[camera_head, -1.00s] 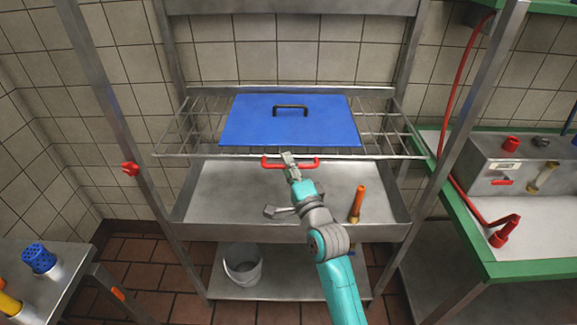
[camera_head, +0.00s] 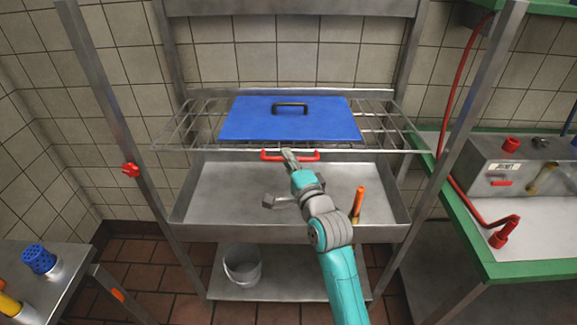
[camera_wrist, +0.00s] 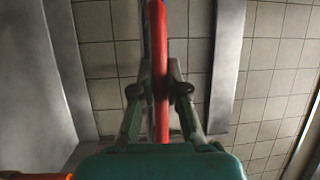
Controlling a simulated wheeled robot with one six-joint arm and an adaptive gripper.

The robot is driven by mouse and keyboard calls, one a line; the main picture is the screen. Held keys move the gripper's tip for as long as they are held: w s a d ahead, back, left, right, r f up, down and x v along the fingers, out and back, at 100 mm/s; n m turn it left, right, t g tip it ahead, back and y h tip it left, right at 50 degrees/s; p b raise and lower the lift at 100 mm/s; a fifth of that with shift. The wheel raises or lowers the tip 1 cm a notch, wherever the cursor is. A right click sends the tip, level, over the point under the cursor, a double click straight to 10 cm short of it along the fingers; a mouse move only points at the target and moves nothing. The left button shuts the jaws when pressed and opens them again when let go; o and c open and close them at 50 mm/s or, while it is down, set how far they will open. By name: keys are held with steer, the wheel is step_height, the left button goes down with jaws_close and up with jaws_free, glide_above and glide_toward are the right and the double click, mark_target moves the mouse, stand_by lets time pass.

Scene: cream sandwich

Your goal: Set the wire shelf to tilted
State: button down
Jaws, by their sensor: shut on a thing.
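The wire shelf (camera_head: 396,151) sits in the metal rack, with a red handle (camera_head: 271,156) at the middle of its front edge. A blue board (camera_head: 290,125) with a dark handle lies on the shelf. My gripper (camera_head: 289,156) is shut on the red handle. In the wrist view the red handle (camera_wrist: 159,65) runs between my two fingers (camera_wrist: 159,95). The fingers hide the middle of the handle in the head view. How the shelf's back edge is held is hard to see.
Below the shelf is a metal tray (camera_head: 230,205) with an orange-handled tool (camera_head: 358,203) in it. A white bucket (camera_head: 243,268) stands on the bottom shelf. A green-edged counter (camera_head: 520,268) is on the right, and a metal table (camera_head: 40,300) on the left. A red knob (camera_head: 131,170) is on the left post.

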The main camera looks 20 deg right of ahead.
step_height(320, 180, up, 12)
steer(key=w+g, duration=0.1)
steer(key=w, duration=0.2)
steer(key=shift+d+f+m+g, duration=0.15)
steer(key=shift+d+m+g, duration=0.15)
steer(key=shift+d, duration=0.15)
steer(key=c, duration=1.2)
jaws_free()
steer(key=shift+f, duration=0.1)
steer(key=s, duration=0.8)
steer(key=s+d, duration=0.1)
steer(key=s, duration=0.3)
steer(key=shift+r, duration=0.25)
steer(key=shift+f, duration=0.1)
